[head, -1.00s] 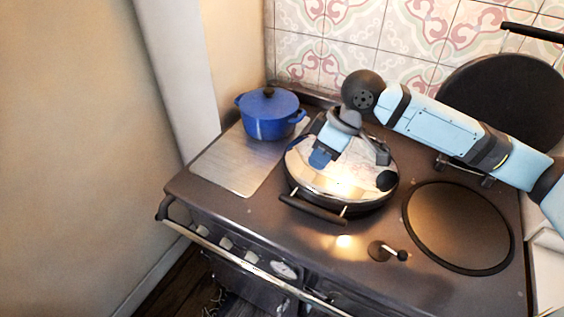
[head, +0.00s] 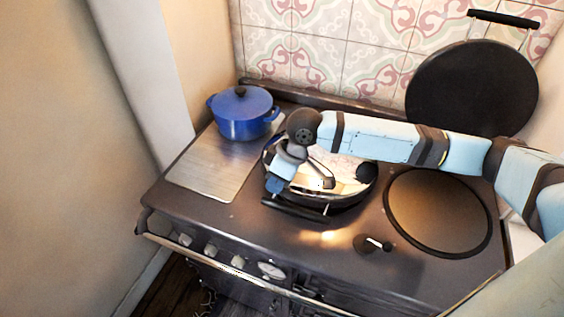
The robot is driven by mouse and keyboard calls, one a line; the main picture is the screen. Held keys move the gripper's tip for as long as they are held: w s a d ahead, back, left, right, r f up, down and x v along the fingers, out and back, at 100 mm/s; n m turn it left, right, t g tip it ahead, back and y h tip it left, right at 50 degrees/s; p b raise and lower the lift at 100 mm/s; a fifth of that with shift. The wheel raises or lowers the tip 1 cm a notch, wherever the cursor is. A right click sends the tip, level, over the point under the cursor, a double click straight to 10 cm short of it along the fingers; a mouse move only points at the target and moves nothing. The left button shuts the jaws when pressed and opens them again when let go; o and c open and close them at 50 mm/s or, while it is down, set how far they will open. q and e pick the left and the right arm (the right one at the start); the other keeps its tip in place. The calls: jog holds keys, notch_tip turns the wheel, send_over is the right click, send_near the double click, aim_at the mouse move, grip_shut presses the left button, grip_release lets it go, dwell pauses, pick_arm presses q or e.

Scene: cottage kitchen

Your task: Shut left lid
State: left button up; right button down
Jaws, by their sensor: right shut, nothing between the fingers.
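The left lid (head: 335,172) is a round, shiny chrome dome with a black bar handle (head: 296,208) at its front. It lies down over the left hotplate of the dark range cooker. My right gripper (head: 275,187) is shut and empty, at the lid's left front edge just above the handle. I cannot tell whether it touches the lid. My right arm and hand hide part of the lid's back and left. My left gripper is not in view.
A blue pot (head: 242,113) stands at the back left near a bare metal plate (head: 208,166). The right lid (head: 470,88) stands open against the tiled wall, with its hotplate (head: 438,212) uncovered. A small black knob (head: 372,244) sits at the front.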

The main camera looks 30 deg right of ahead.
jog(key=shift+s+a+f, duration=0.25)
jog(key=shift+a+f, duration=0.05)
jog(key=shift+f, duration=0.25)
